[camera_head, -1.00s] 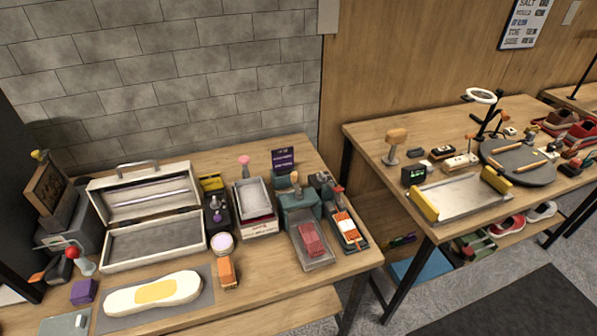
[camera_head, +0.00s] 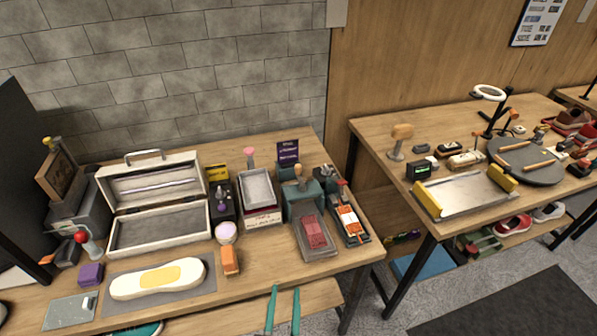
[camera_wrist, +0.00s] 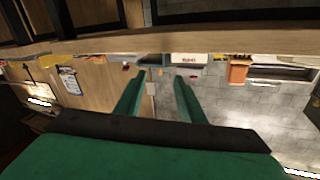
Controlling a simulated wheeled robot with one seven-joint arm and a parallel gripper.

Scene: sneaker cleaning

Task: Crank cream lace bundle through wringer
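My gripper (camera_head: 283,290) has two green fingers, parted and empty, at the front edge of the left table in the head view. They also show apart in the wrist view (camera_wrist: 160,78). A green device with a wooden knob on top (camera_head: 302,200), which looks like the wringer, stands near the table's right end, well beyond my fingers. A grey tray (camera_head: 318,254) in front of it holds a red bundle (camera_head: 315,231). I cannot make out a cream lace bundle in either view.
An open white case (camera_head: 152,198), an orange block (camera_head: 230,261) and a sole on a grey mat (camera_head: 205,295) crowd the left table (camera_head: 240,300). An orange-and-white item (camera_head: 348,217) lies right of the tray. A second table (camera_head: 450,145) stands right, across a gap.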

